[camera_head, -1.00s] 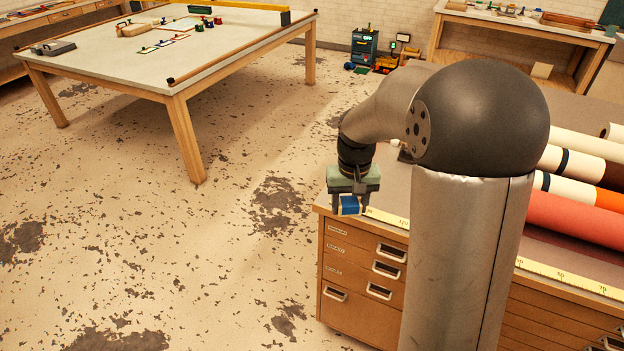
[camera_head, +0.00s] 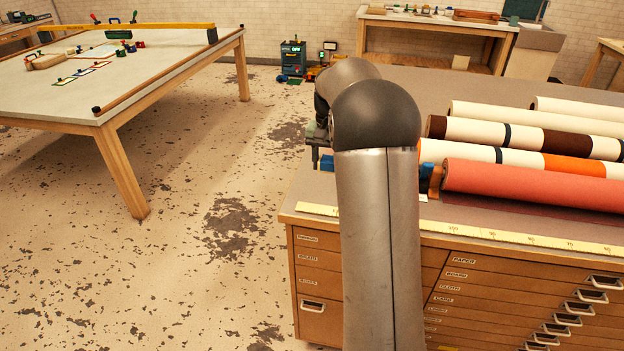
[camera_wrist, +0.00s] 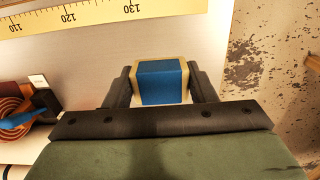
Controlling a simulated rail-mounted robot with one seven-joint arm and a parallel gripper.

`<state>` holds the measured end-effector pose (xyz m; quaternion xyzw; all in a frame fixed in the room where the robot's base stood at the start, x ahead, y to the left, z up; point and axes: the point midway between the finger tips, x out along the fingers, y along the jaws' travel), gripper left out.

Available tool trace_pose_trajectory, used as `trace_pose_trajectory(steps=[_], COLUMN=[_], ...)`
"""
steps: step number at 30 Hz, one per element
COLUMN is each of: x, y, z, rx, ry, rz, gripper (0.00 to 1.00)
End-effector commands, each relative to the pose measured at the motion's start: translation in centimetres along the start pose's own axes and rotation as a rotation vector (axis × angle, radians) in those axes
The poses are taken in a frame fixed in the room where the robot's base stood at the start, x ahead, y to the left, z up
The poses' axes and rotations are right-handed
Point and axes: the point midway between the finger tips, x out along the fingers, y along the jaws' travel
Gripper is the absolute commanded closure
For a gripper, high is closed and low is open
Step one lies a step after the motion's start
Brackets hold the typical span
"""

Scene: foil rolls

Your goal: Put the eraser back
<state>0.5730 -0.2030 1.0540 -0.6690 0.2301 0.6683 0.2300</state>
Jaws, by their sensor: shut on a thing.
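The eraser, a blue block with cream sides, sits between the two dark fingers of my gripper (camera_wrist: 161,92) in the wrist view. The blue face of the eraser (camera_wrist: 163,83) shows there. My gripper is shut on it, over the pale top of the drawer cabinet (camera_wrist: 100,68). In the head view, a bit of the blue eraser (camera_head: 327,162) shows at my gripper (camera_head: 321,158), left of my arm. My arm hides the rest. I cannot tell how high the eraser is above the cabinet top.
A yellow ruler strip (camera_head: 480,234) runs along the cabinet's front edge. Several rolls, including a coral one (camera_head: 530,182), lie at the right. A blue item (camera_head: 426,170) stands by the coral roll's end. A large worktable (camera_head: 60,95) stands at the left, across open floor.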

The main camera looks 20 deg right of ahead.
Motion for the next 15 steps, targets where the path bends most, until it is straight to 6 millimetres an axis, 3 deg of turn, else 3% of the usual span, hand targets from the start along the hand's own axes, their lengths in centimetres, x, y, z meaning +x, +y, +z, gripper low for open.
trace_pose_trajectory(steps=[6,15], x=[3.7,5.7], y=[-3.2,-4.6], z=[-1.3,-1.9], rx=[-0.002,-0.001], ry=[-0.003,-0.002], rz=[0.001,0.001], gripper=[0.74,0.74])
